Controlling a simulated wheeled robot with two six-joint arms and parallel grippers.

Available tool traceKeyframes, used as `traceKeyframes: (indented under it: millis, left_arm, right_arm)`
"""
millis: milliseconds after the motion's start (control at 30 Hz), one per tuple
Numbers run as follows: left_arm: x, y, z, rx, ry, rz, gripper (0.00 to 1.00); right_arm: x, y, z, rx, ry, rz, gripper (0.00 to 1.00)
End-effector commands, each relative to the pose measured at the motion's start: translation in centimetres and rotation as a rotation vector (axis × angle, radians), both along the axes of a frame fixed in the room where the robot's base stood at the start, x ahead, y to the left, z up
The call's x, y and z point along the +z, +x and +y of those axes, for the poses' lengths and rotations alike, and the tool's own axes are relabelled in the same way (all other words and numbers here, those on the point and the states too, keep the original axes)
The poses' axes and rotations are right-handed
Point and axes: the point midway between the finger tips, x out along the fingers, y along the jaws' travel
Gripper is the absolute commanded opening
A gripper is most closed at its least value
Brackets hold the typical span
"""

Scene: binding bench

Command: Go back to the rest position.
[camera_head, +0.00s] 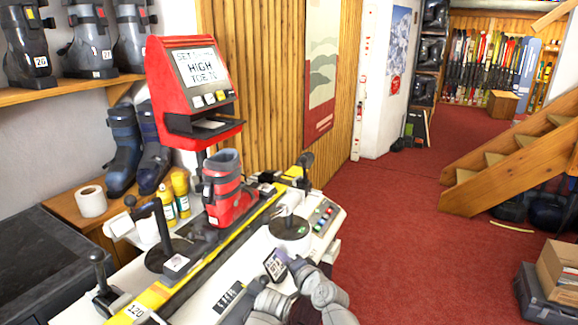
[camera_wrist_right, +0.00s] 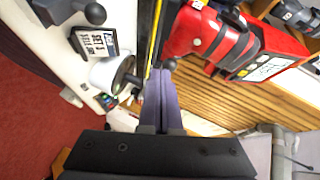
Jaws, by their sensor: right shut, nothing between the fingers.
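The fingertips point towards the bench's rail and the red boot (camera_wrist_right: 215,40), and appear apart from the boot. In the head view the red and grey boot (camera_head: 228,195) stands upright on the bench's rail. My left gripper is not in view.
A red display stand (camera_head: 190,88) rises behind the boot. Levers (camera_head: 165,225) stand up along the bench. Red carpet (camera_head: 400,240) is open to the right; boxes (camera_head: 555,275) stand at the lower right.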

Motion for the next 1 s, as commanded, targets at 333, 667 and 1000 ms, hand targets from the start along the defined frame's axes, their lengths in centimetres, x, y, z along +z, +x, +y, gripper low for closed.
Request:
traceKeyframes:
  millis: [333,667,1000]
  left_arm:
    - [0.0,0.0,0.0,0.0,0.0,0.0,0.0]
    - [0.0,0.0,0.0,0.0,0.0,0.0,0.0]
    - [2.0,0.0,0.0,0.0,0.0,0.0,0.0]
  right_arm:
    - [-12.4,-6.6,-8.5,0.385,-0.726,0.35,0.0]
    - [-16.2,-12.9,-17.0,0.567,-1.017,0.668,0.0]
    - [-14.5,-16.8,-15.4,0.725,-1.151,0.765,0.0]
